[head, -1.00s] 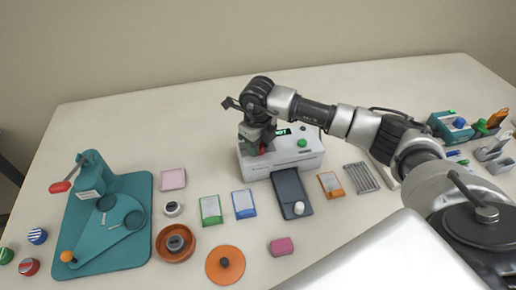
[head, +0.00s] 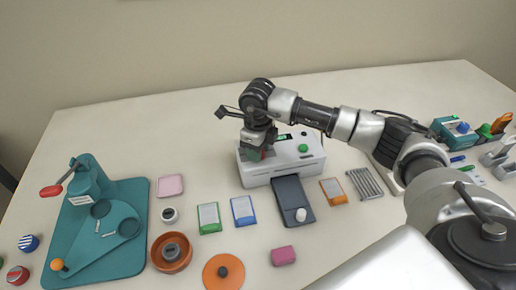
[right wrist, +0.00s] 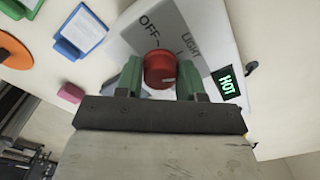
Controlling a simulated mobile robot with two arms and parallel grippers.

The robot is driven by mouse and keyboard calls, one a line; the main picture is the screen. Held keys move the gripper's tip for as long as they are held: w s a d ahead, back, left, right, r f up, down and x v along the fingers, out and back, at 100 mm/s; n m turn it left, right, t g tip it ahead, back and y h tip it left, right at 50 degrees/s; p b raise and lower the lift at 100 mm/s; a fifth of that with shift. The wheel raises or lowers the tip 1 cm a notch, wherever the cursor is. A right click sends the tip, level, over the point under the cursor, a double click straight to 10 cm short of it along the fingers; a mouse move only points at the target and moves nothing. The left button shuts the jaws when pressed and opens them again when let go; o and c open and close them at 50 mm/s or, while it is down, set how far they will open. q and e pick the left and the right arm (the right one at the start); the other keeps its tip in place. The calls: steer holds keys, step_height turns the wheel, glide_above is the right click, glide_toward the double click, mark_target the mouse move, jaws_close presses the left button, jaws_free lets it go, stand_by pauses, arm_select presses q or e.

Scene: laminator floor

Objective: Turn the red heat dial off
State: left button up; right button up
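The red heat dial (right wrist: 160,70) is on the front of the white laminator (head: 285,170), with "OFF" and "LIGHT" lettering above it in the right wrist view. A lit green "HOT" display (right wrist: 226,83) is to its right. My right gripper (right wrist: 160,78) has its two green fingers on either side of the dial, close against it, and appears shut on it. A short pale mark shows low on the dial's face. In the head view the right gripper (head: 259,150) covers most of the dial, leaving a little red. My left gripper is not in view.
A dark tray (head: 289,190) with a white knob stands before the laminator. A green button (head: 303,148) is on its top. Blue (head: 242,210) and green (head: 209,217) cards, an orange disc (head: 223,272) and a teal press (head: 100,235) are to the left.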

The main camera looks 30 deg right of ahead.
steer(key=o, duration=0.4)
steer(key=shift+o, duration=0.2)
step_height(320, 180, up, 11)
steer(key=b, duration=0.1)
steer(key=shift+b, duration=0.4)
steer(key=shift+s+f, duration=0.1)
steer(key=shift+f, duration=0.05)
